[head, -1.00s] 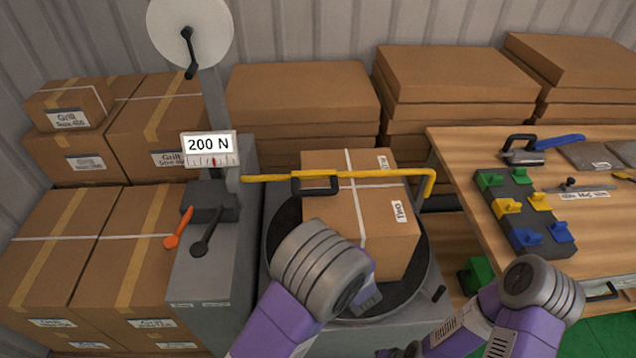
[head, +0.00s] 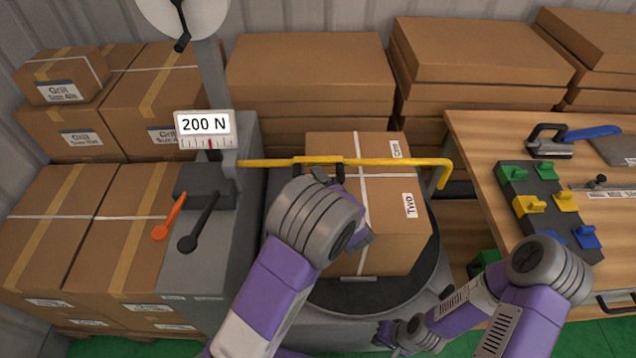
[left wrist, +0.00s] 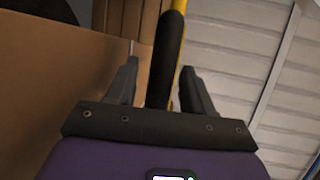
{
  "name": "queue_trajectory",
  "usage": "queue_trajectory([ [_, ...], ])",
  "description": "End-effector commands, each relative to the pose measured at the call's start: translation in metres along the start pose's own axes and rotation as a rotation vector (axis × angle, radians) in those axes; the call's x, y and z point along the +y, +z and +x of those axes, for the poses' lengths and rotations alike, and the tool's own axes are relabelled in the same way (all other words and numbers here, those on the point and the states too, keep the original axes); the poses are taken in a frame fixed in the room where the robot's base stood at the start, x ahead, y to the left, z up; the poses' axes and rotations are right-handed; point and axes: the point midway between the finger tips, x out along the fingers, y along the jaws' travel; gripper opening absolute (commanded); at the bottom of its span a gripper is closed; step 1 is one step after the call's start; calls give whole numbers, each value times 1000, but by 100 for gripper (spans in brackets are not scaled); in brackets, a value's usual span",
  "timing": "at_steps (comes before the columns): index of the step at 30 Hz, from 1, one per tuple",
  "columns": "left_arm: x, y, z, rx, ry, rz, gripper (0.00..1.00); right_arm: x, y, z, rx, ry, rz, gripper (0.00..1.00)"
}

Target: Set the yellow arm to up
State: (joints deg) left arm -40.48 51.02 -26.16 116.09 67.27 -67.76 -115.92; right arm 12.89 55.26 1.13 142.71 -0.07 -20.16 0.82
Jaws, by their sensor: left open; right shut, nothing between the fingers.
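The yellow arm (head: 400,163) lies level across the top of the carton on the turntable, with its right end bent down. A black handle (head: 305,160) is fixed on it. My left gripper (head: 325,175) is at the handle, partly hidden behind its own wrist. In the left wrist view the fingers of my left gripper (left wrist: 161,80) are open, with the black handle (left wrist: 168,55) between them in the picture; contact cannot be told. The yellow arm also shows there (left wrist: 182,50). My right gripper (head: 385,335) is shut and empty, low by the turntable's front.
The carton (head: 385,225) stands on the dark round turntable (head: 345,295). Left of it is a grey column with a 200 N display (head: 204,124), an orange lever (head: 168,217) and a black lever (head: 198,225). A wooden workbench (head: 480,140) is right. Stacked boxes line the back.

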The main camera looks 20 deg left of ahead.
Motion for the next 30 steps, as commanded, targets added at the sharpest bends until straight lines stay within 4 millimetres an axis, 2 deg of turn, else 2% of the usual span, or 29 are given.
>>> queue_trajectory([
  [8, -1, 0, 1, 1, 0, 0, 50, 0, 0, 0, 0, 0, 0, 0],
  [18, 0, 0, 1, 1, 0, 0, 0, 0, 0, 0, 0, 0, 0, 0],
  [30, -7, -6, -3, 16, 6, -15, 0, -3, 0, -7, 0, 0, 0, 0],
])
